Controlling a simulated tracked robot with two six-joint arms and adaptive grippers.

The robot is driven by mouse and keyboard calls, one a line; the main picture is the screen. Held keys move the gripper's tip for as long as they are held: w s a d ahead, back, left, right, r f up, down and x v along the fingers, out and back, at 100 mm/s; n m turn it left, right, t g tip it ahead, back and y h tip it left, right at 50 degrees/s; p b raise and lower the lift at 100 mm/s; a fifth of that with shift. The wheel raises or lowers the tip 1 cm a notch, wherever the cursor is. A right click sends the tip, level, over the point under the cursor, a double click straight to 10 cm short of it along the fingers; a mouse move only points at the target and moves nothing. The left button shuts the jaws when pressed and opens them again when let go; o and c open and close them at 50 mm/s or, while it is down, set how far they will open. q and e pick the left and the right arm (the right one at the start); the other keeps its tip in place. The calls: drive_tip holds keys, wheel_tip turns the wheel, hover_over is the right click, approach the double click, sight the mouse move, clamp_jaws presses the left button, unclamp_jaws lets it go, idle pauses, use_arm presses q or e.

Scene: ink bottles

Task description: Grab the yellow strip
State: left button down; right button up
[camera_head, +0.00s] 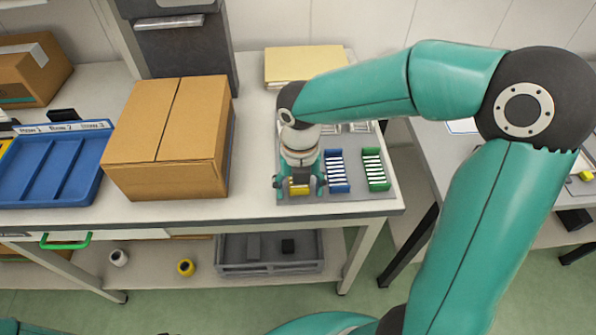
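The yellow strip (299,190) is on the grey mat (350,195) on the table, at the left of the blue strip (338,170) and the green strip (375,169). Only its near end shows; my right gripper hides the rest. My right gripper (300,186) points down over the yellow strip. Its fingers are spread wide, one on each side of the strip, and look open. I cannot tell whether they touch it. My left gripper is not in view.
A large cardboard box (172,137) stands left of the mat. A blue tray (50,170) is at the far left. A yellowish stack (303,64) lies behind the mat. Small white-slotted racks (345,128) sit at the mat's back. The table's front edge is close.

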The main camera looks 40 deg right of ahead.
drive_tip(key=c, duration=0.6)
drive_tip(key=shift+r, duration=0.1)
